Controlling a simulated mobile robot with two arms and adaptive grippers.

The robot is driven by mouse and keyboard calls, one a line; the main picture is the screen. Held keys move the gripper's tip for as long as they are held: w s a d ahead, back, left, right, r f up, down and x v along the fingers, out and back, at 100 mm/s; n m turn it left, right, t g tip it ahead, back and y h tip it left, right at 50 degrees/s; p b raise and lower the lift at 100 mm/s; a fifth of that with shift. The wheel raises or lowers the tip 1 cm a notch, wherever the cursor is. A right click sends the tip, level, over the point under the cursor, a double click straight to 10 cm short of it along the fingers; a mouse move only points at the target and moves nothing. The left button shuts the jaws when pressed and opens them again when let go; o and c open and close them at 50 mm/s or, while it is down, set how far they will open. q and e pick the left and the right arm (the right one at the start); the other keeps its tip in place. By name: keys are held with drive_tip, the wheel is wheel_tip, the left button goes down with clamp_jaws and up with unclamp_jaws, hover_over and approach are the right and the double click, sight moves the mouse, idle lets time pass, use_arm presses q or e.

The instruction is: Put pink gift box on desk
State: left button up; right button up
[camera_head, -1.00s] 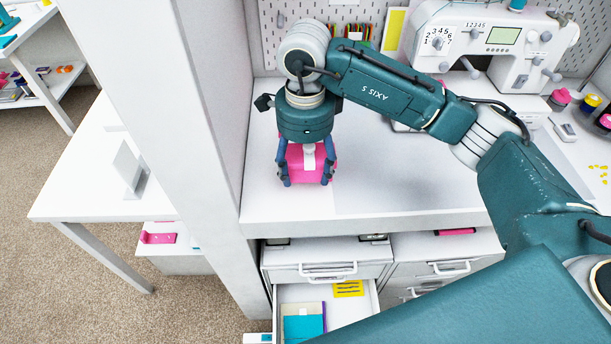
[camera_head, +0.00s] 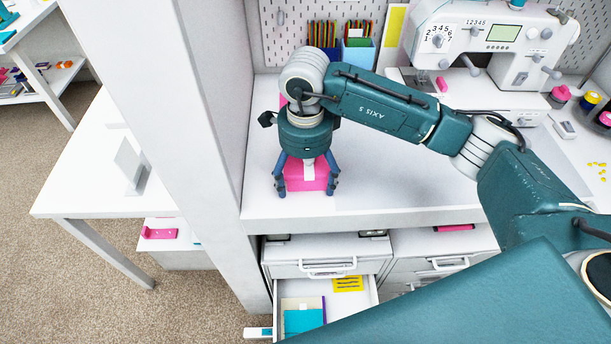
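The pink gift box (camera_head: 307,178) with a white ribbon is on the white desk (camera_head: 400,208), near its front edge and left end. My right gripper (camera_head: 305,188) points down over the box, with its blue fingers spread on either side of it. The fingers look open and a little apart from the box sides. The gripper body hides the back top of the box. My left gripper is not in view.
A white sewing machine (camera_head: 490,50) stands at the back right. Pencil holders (camera_head: 358,52) stand at the back. A white upright panel (camera_head: 165,130) bounds the desk on the left. An open drawer (camera_head: 345,306) juts out below. The desk middle is clear.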

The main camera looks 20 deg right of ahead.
drive_tip(key=shift+r, duration=0.1)
wheel_tip(320, 180, up, 10)
drive_tip(key=b, duration=0.3)
drive_tip(key=shift+r, duration=1.05)
drive_tip(key=shift+s+f, duration=0.1)
